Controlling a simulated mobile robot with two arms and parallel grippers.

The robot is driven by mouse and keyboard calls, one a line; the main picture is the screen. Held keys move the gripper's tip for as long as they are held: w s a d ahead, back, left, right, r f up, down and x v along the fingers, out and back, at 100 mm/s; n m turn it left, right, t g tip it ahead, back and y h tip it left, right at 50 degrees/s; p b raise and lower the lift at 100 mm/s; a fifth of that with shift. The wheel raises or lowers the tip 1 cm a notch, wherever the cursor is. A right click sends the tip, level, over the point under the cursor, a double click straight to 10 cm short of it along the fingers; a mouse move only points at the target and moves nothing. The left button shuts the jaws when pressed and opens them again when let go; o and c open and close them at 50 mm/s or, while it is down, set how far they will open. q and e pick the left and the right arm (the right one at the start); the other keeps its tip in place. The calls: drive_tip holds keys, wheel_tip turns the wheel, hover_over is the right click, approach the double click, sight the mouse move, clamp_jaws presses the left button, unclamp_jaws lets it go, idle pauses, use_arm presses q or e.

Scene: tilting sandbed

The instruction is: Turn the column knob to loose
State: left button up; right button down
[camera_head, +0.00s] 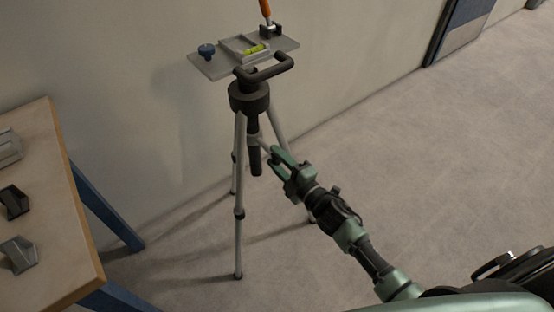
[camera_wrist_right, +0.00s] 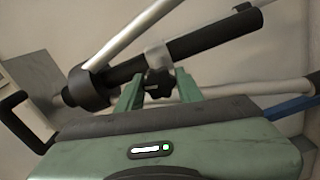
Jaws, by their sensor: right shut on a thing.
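A tripod (camera_head: 240,205) stands on the floor near the wall, with a black centre column (camera_head: 256,162) hanging below its head. My right gripper (camera_head: 275,158) reaches the column from the lower right. In the right wrist view the small dark column knob (camera_wrist_right: 157,82) sits between the green fingers, below a grey collar (camera_wrist_right: 157,56) on the black column (camera_wrist_right: 205,46). The right gripper is shut on the knob. In the head view the fingers hide the knob. Any mark showing tight or loose cannot be made out. My left gripper is not in view.
A grey plate (camera_head: 212,66) on the tripod carries a green spirit level (camera_head: 256,49), a blue knob (camera_head: 206,51) and an orange handle (camera_head: 265,8). A black handle (camera_head: 270,72) juts out below. A wooden table (camera_head: 62,215) with several metal pieces stands left. Floor at right is clear.

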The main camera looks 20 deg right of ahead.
drive_tip(key=shift+f+n, duration=0.1)
drive_tip(key=shift+n, duration=1.3)
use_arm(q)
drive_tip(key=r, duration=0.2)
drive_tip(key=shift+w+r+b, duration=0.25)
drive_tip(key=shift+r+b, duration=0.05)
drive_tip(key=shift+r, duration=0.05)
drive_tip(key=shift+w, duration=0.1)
use_arm(e)
drive_tip(key=c, duration=1)
unclamp_jaws()
drive_tip(key=shift+o, duration=0.2)
